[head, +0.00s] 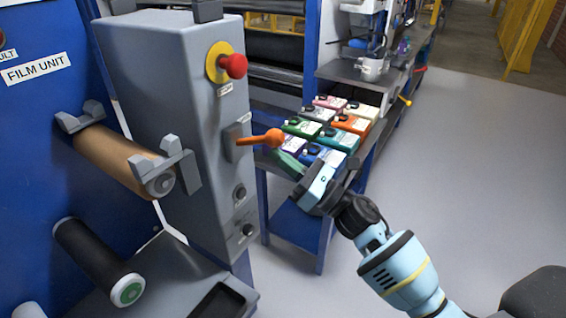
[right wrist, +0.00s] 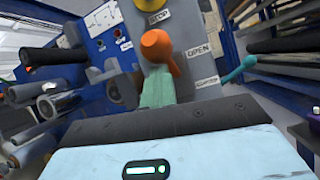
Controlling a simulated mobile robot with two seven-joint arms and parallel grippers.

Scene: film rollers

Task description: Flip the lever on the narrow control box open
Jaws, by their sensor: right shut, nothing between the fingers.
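The narrow grey control box (head: 180,90) stands at the left of centre in the head view. Its orange lever (head: 262,139) sticks out to the right from a plate on its front face. In the right wrist view the lever's knob (right wrist: 158,43) is just beyond the green fingertips, beside an "OPEN" label (right wrist: 198,50). My right gripper (head: 284,160) is shut and empty, with its green fingers just below the lever's knob. I cannot tell whether they touch it. My left gripper is not in view.
A red stop button (head: 233,66) sits above the lever, and two dark knobs (head: 240,193) sit below it. A brown film roll (head: 120,157) is mounted on the blue machine at left. Several coloured bottles (head: 325,130) stand on a blue cart behind my gripper.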

